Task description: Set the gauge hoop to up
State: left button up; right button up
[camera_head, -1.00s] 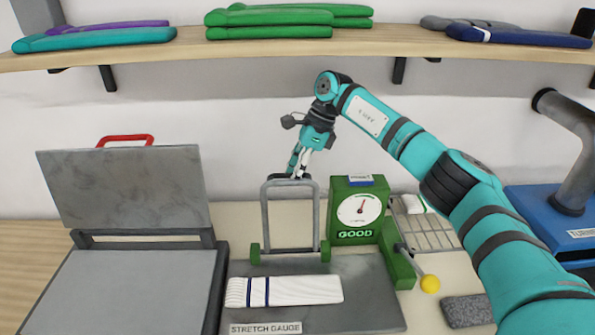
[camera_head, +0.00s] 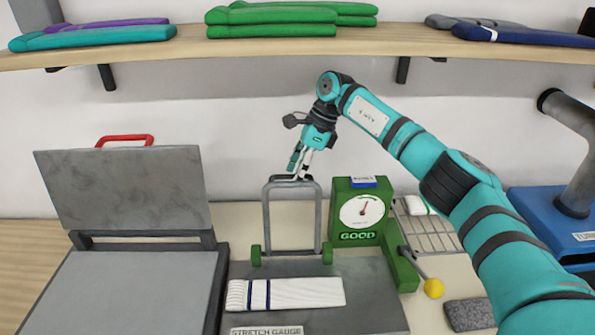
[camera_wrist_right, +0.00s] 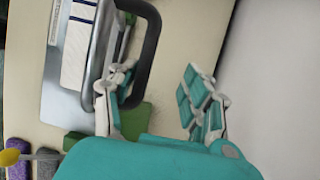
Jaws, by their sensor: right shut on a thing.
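The gauge hoop (camera_head: 318,220) is a grey frame with a dark top bar. It stands upright on green pivots at the back of the stretch gauge (camera_head: 370,290). My right gripper (camera_head: 299,170) is at the hoop's top bar and shut on it. In the right wrist view, my right gripper (camera_wrist_right: 158,82) has its fingers on either side of the hoop's dark bar (camera_wrist_right: 152,45); the exact contact is hard to see. A white knitted piece with dark stripes (camera_head: 300,293) lies flat on the gauge plate. My left gripper is not in view.
A green dial box (camera_head: 341,192) reading GOOD stands right of the hoop, beside a yellow-knobbed lever (camera_head: 433,288). A grey press (camera_head: 125,190) with a red handle stands open at left. A shelf (camera_head: 400,40) with folded knits runs above. A blue machine (camera_head: 545,205) is at right.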

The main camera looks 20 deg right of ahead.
jog(key=shift+w+d+f, duration=0.1)
jog(key=shift+d+f, duration=0.05)
jog(key=shift+d, duration=0.05)
jog(key=d+r, duration=0.2)
jog(key=d, duration=0.4)
jog(key=d+r, duration=0.2)
jog(key=d, duration=0.5)
jog(key=shift+s+d+r, duration=0.3)
jog(key=shift+r, duration=0.1)
